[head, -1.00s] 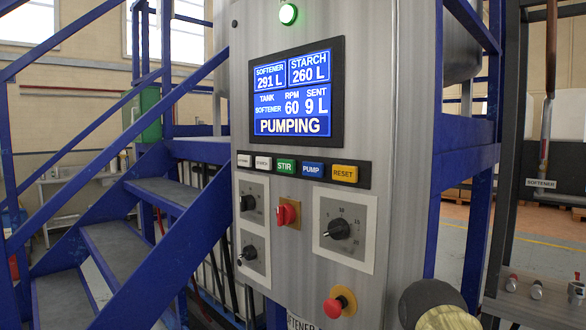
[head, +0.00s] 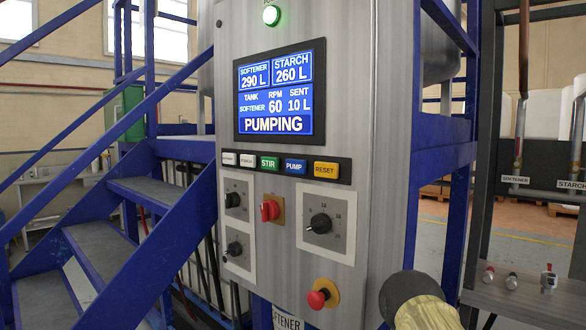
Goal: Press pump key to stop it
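The blue PUMP key (head: 296,167) sits in a row of keys on the grey control panel (head: 350,120), between the green STIR key (head: 269,163) and the yellow RESET key (head: 326,169). The screen (head: 276,92) above reads PUMPING, tank softener, RPM 60, sent 10 L, softener 290 L, starch 260 L. A rounded dark and tan part, seemingly of my arm, shows at the lower right, apart from the keys. My gripper's fingers are not in view.
A red mushroom button (head: 319,297), a red switch (head: 270,208) and black dials (head: 320,224) sit below the keys. Blue stairs (head: 110,220) stand at left. Pipes labelled SOFTENER and STARCH and a ledge with small valves (head: 512,282) are at right.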

